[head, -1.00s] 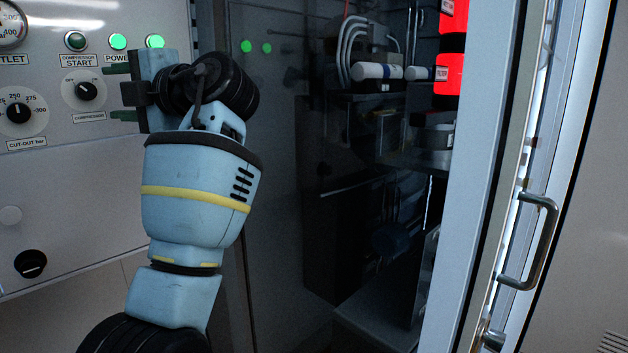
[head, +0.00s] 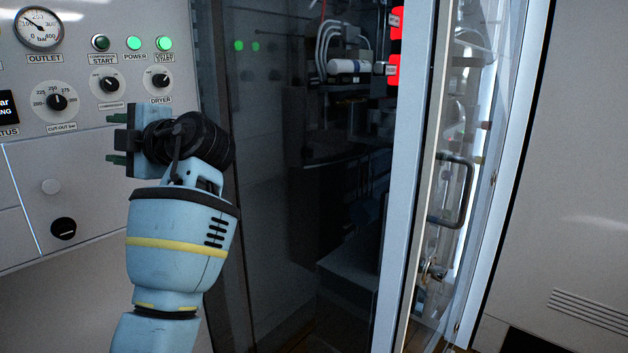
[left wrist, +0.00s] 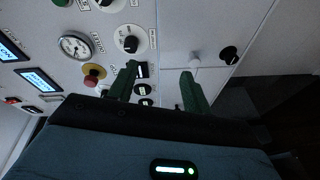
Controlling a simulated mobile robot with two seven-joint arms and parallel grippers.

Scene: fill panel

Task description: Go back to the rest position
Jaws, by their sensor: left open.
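My left gripper (head: 113,138) is in front of the panel in the head view, below the compressor start and dryer controls. In the left wrist view its two green fingers (left wrist: 157,85) are spread apart with nothing between them. The control panel (head: 90,180) stands behind it, with an outlet gauge (head: 39,28), a cut-out knob (head: 56,102), a compressor knob (head: 109,84) and a dryer knob (head: 160,81). The compressor start button (head: 101,43) is dark green; two green lights beside it are lit. My right gripper is not in view.
Right of the panel is a dark glazed cabinet (head: 270,150) with hoses and red parts inside. A glass door (head: 405,180) with a metal handle (head: 458,192) stands ajar at the right. A red button (left wrist: 92,77) shows in the left wrist view.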

